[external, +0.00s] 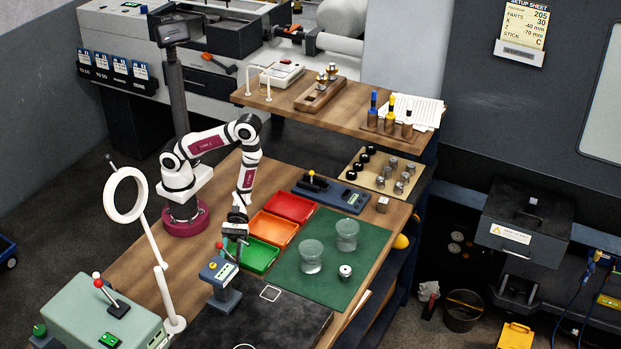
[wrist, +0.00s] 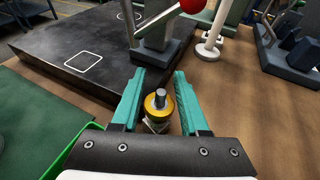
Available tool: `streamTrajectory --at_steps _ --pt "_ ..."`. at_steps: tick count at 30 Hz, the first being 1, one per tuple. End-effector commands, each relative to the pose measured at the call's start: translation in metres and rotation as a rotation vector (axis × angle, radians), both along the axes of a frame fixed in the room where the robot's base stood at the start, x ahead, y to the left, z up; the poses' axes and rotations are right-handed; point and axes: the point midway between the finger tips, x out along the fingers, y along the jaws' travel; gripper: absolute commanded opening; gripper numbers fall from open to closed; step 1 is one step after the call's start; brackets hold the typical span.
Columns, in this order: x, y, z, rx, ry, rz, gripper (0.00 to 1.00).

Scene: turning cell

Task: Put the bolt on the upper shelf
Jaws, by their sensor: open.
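A small part with a grey stud, a yellow collar and a pale angular base, which looks like the bolt (wrist: 157,101), stands upright between my fingers in the wrist view. My gripper (wrist: 161,78) is open, with one teal finger on each side of it and gaps showing. In the external view my gripper (external: 235,238) points down beside the green tray, and I cannot make out the bolt there. The upper shelf (external: 290,112) is a raised wooden board at the back of the bench.
The shelf holds a wooden rack (external: 318,95), a white device and tool holders (external: 388,125). A blue-grey lever press (external: 222,280) stands close in front of my gripper. Green (external: 262,268), orange and red trays lie beside it. Glass cups stand on the green mat (external: 325,285).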

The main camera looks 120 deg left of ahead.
Motion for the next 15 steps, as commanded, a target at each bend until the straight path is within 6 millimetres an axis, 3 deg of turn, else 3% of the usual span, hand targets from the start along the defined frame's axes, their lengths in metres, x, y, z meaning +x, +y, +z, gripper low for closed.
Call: streamTrajectory --at_steps 9,15 --pt "-0.026 0.067 0.022 0.002 -0.004 0.008 0.44" --pt "-0.038 0.092 0.031 0.002 -0.005 0.000 0.44"
